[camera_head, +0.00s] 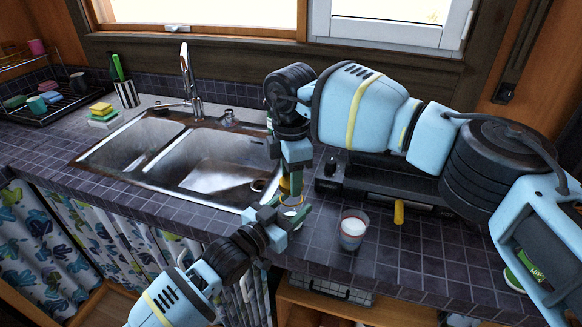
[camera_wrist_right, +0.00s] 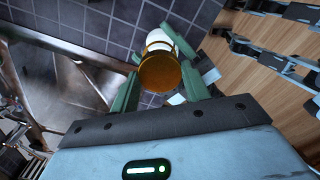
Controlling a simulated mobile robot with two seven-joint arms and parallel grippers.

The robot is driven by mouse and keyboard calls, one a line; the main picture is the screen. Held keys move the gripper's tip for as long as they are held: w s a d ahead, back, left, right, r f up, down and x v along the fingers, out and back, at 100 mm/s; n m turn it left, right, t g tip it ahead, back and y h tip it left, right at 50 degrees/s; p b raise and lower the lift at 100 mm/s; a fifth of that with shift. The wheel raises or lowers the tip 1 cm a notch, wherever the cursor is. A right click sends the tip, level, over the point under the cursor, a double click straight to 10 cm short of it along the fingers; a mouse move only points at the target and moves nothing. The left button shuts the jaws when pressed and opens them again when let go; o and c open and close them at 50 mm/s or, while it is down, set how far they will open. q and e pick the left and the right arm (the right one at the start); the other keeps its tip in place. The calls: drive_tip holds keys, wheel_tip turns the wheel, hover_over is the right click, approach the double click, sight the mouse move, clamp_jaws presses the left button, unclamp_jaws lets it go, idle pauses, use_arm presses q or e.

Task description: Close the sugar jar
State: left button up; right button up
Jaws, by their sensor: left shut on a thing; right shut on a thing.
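The sugar jar (camera_head: 291,212) is a small pale jar near the counter's front edge, mostly hidden by my grippers. My left gripper (camera_head: 287,217), coming from the lower left, is shut around its body. My right gripper (camera_head: 291,185) points down from above and is shut on the amber lid (camera_wrist_right: 160,72). In the right wrist view the lid sits between my right gripper's green fingers (camera_wrist_right: 158,88), in line with the white jar body (camera_wrist_right: 160,40). I cannot tell whether the lid is fully seated.
A glass with white contents (camera_head: 352,232) stands just right of the jar. A black stove (camera_head: 380,182) lies behind it, under my right arm. The double sink (camera_head: 215,165) is to the left. The counter's front edge is close.

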sight(291, 210)
idle(0.5)
drive_tip(key=shift+f, duration=0.85)
drive_tip(key=shift+f, duration=0.55)
drive_tip(key=m, duration=0.6)
drive_tip(key=shift+m, duration=0.4)
drive_tip(key=o, duration=0.9)
drive_tip(key=shift+o, duration=0.2)
drive_tip(key=shift+r, duration=0.1)
